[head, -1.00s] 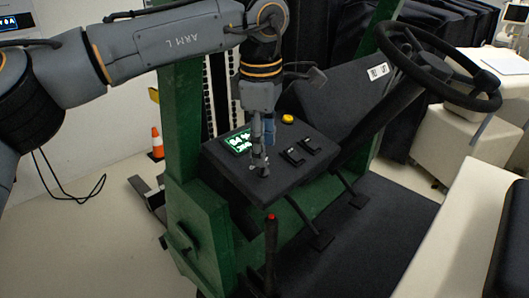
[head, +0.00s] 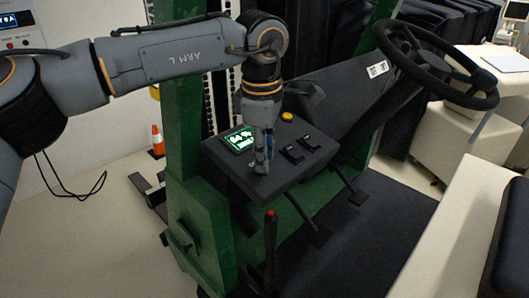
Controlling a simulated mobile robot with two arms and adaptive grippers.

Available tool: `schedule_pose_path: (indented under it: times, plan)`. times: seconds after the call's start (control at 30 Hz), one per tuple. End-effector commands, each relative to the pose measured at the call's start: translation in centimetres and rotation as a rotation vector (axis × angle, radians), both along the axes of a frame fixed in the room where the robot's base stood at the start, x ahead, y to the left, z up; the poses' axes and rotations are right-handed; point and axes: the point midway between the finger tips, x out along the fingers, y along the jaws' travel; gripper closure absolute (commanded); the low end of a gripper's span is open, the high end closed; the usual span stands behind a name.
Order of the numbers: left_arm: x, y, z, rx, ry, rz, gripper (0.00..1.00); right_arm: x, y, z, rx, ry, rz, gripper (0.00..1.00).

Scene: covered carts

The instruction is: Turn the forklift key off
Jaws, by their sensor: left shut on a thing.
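The forklift's black dashboard panel (head: 223,165) stands in the middle of the head view. My left gripper (head: 262,167) comes down onto it from above, fingers pointing down at the panel's front part. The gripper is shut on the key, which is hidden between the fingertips. I cannot see which way the key is turned. A small green display (head: 239,139) is lit just left of the fingers. My right gripper is not in view.
Two black switches (head: 302,148) and a yellow button (head: 287,116) sit right of the gripper. A black steering wheel (head: 487,100) is at upper right, a red-tipped lever (head: 270,216) in front. A green post (head: 183,100) stands close left of the wrist.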

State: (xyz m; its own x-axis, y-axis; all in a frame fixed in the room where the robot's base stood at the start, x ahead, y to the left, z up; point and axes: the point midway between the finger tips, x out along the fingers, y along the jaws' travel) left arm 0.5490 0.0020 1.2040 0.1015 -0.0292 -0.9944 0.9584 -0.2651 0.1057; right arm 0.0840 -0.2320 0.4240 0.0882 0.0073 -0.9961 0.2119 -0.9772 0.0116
Motion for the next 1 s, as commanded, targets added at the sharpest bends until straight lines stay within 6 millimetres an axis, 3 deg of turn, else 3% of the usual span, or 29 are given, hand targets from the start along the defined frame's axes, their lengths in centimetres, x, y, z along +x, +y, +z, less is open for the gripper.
schedule_pose_path:
  times: [0.37, 1.0]
  plan:
    - [-0.1, 0.1, -0.5, -0.017, -0.016, 0.121, 1.00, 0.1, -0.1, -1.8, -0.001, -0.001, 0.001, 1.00]
    - [-0.3, 0.0, -0.7, -0.099, -0.101, 0.683, 1.00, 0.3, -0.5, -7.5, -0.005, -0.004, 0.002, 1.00]
